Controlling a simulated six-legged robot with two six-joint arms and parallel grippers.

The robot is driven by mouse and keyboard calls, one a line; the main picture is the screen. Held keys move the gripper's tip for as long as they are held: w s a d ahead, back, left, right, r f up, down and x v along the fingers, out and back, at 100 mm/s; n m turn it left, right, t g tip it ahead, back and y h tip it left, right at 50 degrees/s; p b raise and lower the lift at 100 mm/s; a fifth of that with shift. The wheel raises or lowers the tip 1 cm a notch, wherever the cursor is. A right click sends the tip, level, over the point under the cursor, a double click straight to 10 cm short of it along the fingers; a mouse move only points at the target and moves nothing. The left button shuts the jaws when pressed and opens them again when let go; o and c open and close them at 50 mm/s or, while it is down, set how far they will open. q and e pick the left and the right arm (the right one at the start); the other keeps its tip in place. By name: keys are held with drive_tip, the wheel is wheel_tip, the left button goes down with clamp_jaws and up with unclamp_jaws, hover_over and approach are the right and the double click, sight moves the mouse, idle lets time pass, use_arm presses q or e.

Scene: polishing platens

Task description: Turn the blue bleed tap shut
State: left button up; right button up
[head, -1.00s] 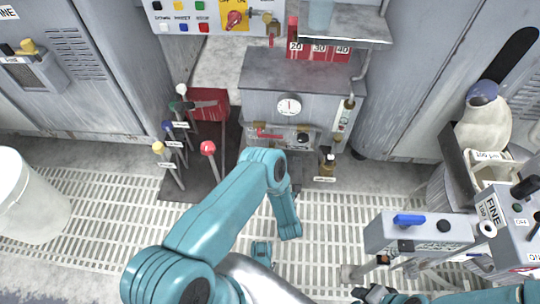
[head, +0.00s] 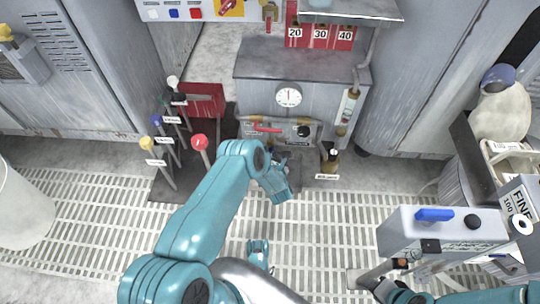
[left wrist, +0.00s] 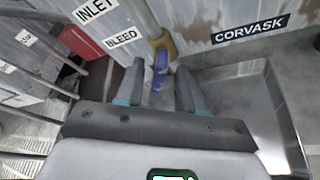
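The blue bleed tap (left wrist: 160,66) is a blue lever below a brass fitting, beside the BLEED label, in the left wrist view. My left gripper (left wrist: 161,84) has its two fingers apart, one on each side of the lever; I cannot tell whether either touches it. In the head view my left gripper (head: 280,166) is in front of the grey cabinet, mostly hidden behind its own wrist, and I cannot make out the blue tap there. My right gripper (head: 392,290) is at the lower right, and its fingers are unclear.
The grey cabinet (head: 300,75) has a gauge and a red lever. Several ball-topped levers (head: 199,143) stand left of it. A grey box with a blue handle (head: 434,214) is at the right. The grated floor between is clear.

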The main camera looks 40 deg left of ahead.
use_arm(q)
drive_tip(key=shift+x, duration=0.8)
clamp_jaws()
drive_tip(key=shift+d+m+y, duration=0.1)
drive_tip(key=shift+m+y, duration=0.5)
drive_tip(key=shift+m, duration=0.5)
drive_tip(key=shift+m+y, duration=0.6)
drive_tip(key=shift+m, duration=0.4)
unclamp_jaws()
